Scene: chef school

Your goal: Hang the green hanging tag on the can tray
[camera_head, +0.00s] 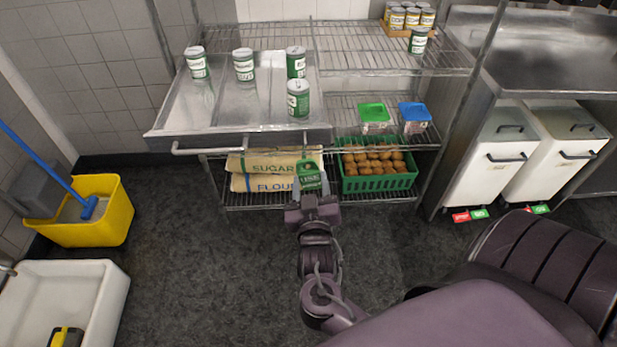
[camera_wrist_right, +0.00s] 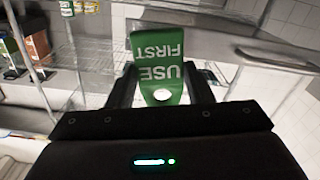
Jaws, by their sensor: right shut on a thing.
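The green tag (camera_head: 309,176) is held upright between the fingers of my right gripper (camera_head: 312,192), which is shut on its lower part. In the right wrist view the tag (camera_wrist_right: 157,60) reads "USE FIRST" upside down, with a pale round spot near the gripper. The can tray (camera_head: 220,115) is a metal tray on the upper left shelf, with several green-and-white cans on it. A rail (camera_head: 235,143) runs along its front. In the head view the tag appears just below the rail's right part; whether they touch cannot be told. My left gripper is not in view.
Flour and sugar sacks (camera_head: 262,183) and a green crate (camera_head: 378,184) of round brown items fill the lower shelf. Lidded tubs (camera_head: 373,115) stand on the middle shelf. A yellow bucket (camera_head: 95,215) and white bins (camera_head: 490,160) flank the rack.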

